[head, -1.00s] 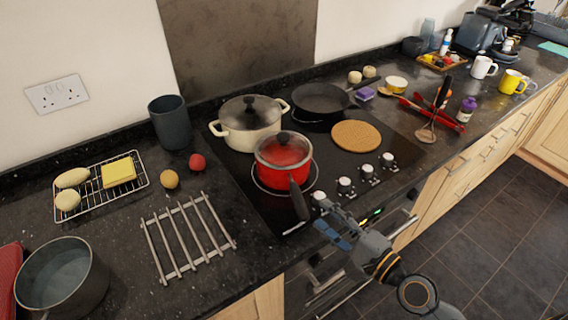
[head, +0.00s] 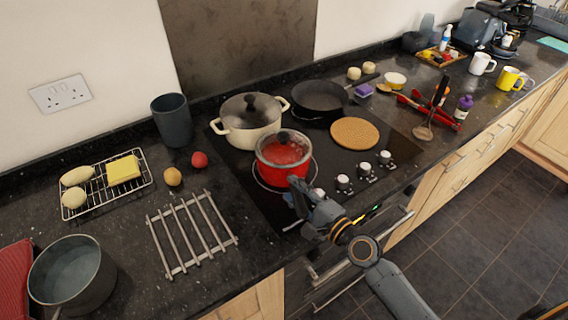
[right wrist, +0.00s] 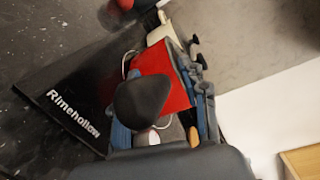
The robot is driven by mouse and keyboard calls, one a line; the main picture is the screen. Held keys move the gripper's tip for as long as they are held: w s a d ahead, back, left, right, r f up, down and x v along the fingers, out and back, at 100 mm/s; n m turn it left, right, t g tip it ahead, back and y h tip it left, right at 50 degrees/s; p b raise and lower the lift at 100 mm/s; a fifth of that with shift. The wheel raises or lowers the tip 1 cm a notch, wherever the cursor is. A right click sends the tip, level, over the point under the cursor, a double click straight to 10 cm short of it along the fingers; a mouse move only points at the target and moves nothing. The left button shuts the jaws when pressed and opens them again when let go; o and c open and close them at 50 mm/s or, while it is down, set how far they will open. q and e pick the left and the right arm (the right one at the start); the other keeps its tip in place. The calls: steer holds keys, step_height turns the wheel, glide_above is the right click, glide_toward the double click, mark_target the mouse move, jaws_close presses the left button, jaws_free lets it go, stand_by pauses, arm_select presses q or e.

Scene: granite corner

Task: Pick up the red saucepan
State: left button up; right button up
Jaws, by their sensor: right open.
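The red saucepan (head: 283,166) with a glass lid sits on the front left part of the black hob (head: 272,207). Its handle points toward the front. My right gripper (head: 297,191) is at the handle and hides most of it in the head view. In the right wrist view, the black handle end (right wrist: 142,100) lies between the two spread blue fingers, with the red pan side (right wrist: 166,78) behind it. The gripper is open and not clamped on the handle. My left gripper is not in view.
A cream pot (head: 248,120) stands close behind the saucepan. A dark frying pan (head: 318,97) and a cork mat (head: 354,132) are at the back and right. Hob knobs (head: 344,182) line the front right. A metal trivet (head: 192,233) lies to the left.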

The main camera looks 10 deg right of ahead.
steer(key=shift+c, duration=0.2)
jaws_close()
steer(key=shift+w+d+r, duration=0.1)
steer(key=shift+r, duration=0.25)
steer(key=shift+r, duration=0.1)
